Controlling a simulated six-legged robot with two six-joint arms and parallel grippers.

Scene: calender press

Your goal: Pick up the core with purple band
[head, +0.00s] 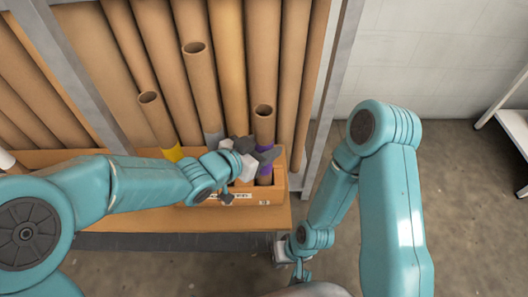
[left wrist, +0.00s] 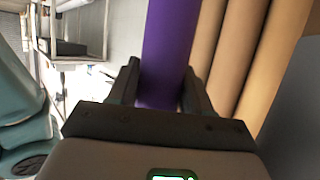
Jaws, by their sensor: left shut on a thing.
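The core with purple band (head: 264,125) is a brown cardboard tube standing upright in a wooden bin (head: 272,193) on the shelf. Its purple band (left wrist: 168,45) fills the space between the fingers in the left wrist view. My left gripper (head: 257,154) is shut on the core at the purple band, with the dark fingers on either side of it. My right gripper (head: 282,252) hangs low, in front of the shelf and to its right, away from the core; its fingers are too small and hidden to read.
A core with yellow band (head: 172,153) and a core with grey band (head: 213,133) stand left of the purple one. Several taller tubes (head: 232,60) lean behind. A grey metal post (head: 329,95) rises at the right. Open floor (head: 460,200) lies to the right.

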